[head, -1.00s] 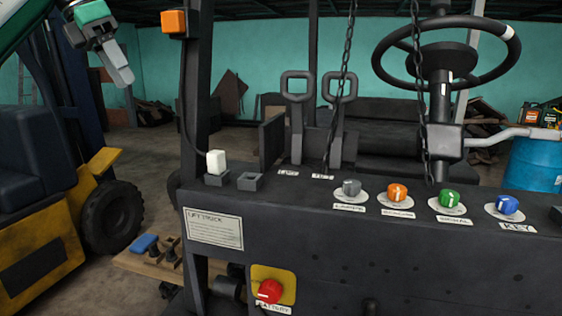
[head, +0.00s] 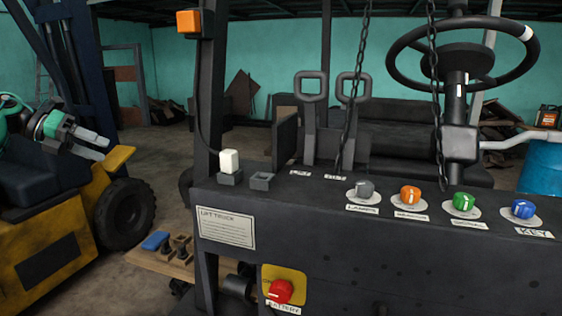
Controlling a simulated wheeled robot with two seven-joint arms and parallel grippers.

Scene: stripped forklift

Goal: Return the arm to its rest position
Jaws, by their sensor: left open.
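My left gripper (head: 97,145) is at the left edge of the head view, in front of the yellow forklift. Its two grey fingers point right with a gap between them, and nothing is held. The rest of my left arm runs out of the picture at the left edge. It is clear of the dark panel (head: 340,245) of the stripped forklift. My right gripper is not in view.
The panel carries a white plug (head: 229,161), grey, orange, green and blue knobs and a red battery switch (head: 280,291). Two levers, a steering wheel (head: 462,55) and hanging chains rise above. A yellow forklift (head: 60,245) and a low wooden board (head: 160,262) are at left.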

